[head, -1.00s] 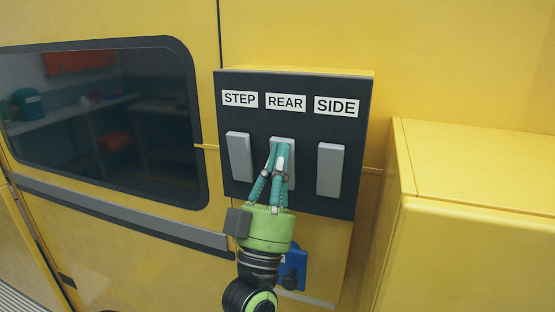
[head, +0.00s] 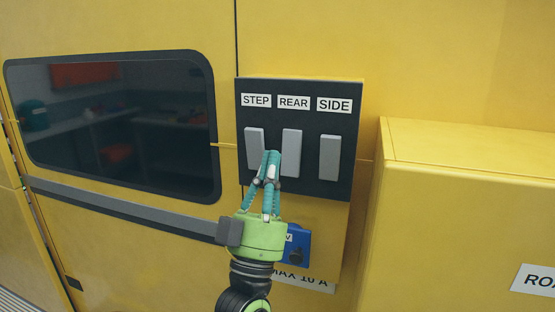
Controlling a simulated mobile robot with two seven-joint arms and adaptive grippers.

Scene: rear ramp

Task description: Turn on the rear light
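A dark switch panel (head: 311,188) on the yellow wall carries three grey rocker switches. They sit under labels reading STEP, REAR and SIDE. The rear switch (head: 292,150) is in the middle, with the step switch (head: 254,142) on its left and the side switch (head: 329,157) on its right. My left gripper (head: 273,154) has its teal fingertips together and holds nothing. Its tips are in front of the gap between the step and rear switches, at the rear switch's lower left. I cannot tell whether they touch the panel. My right gripper is out of view. No lit lamp shows.
A blue socket (head: 296,246) sits below the panel, partly behind my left gripper. A dark window (head: 115,125) with a grey rail (head: 125,208) below it is at left. A yellow box (head: 460,200) juts out at right.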

